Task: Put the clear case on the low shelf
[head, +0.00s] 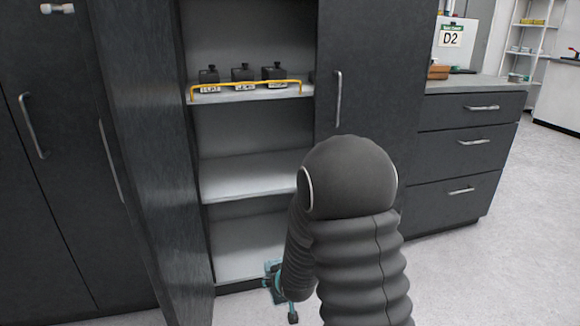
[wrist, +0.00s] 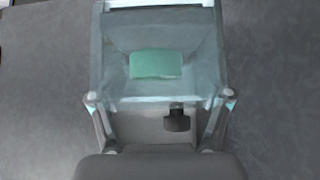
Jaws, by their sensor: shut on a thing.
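The clear case (wrist: 160,30) fills the upper middle of the wrist view, see-through with a bluish tint and a pale green block (wrist: 156,64) showing inside or behind it. My gripper (wrist: 160,101) is shut on the case, one finger on each side. In the head view my gripper (head: 279,287) is low, in front of the open cabinet's bottom, mostly hidden by my arm; there I cannot tell case from fingers. The cabinet has an empty middle shelf (head: 250,175) and an empty lowest shelf (head: 245,245); my arm covers their right ends.
The upper shelf (head: 240,96) holds several black labelled items behind a yellow rail (head: 246,84). The open left door (head: 150,150) stands out beside the opening. A drawer unit (head: 465,145) with a D2 sign above is at the right. Floor at the right is clear.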

